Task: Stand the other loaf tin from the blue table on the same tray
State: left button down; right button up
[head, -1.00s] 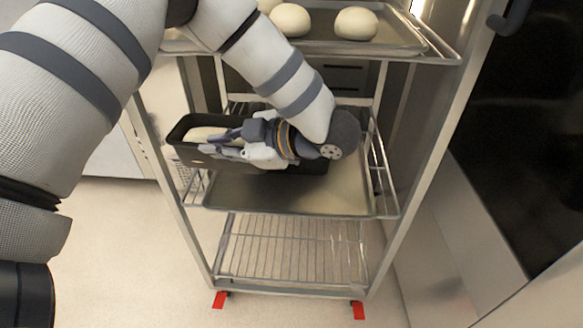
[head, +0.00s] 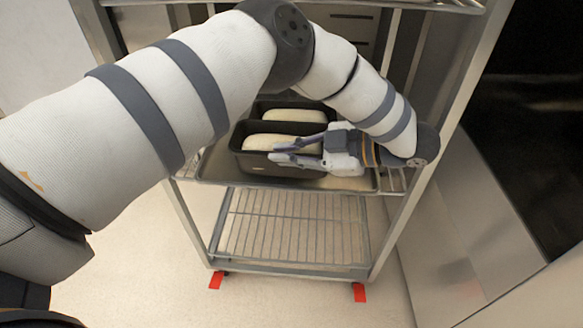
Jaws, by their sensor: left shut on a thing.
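Two dark loaf tins with pale dough are on the tray (head: 220,172) on a rack shelf in the head view. The rear loaf tin (head: 262,106) is partly hidden by the front one and my arm. The front loaf tin (head: 250,163) is close in front of it, looks upright and sits at tray level; I cannot tell whether it bears fully on the tray. My left gripper (head: 285,152) reaches in from the right over the front tin and is shut on it. The gripper hides the tin's right part. My right gripper is not in view.
The wire rack's right post (head: 440,150) stands close beside my left wrist. An empty wire shelf (head: 292,225) is below the tray, and another shelf edge (head: 440,5) is above. Red floor markers (head: 359,292) lie at the rack's feet. A dark oven front is at right.

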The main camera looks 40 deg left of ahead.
aim_at(269, 166)
pick_arm(q)
notch_tip(269, 166, down, 4)
jog(key=shift+w+d+r+b, duration=0.15)
jog(key=shift+r+b, duration=0.1)
jog(key=shift+b, duration=0.1)
jog(key=shift+r, duration=0.1)
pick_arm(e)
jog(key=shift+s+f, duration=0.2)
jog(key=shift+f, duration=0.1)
pick_arm(q)
jog(key=c, duration=1.7)
grip_release()
jog(key=b+v, duration=0.1)
jog(key=v, duration=0.6)
jog(key=shift+d, duration=0.2)
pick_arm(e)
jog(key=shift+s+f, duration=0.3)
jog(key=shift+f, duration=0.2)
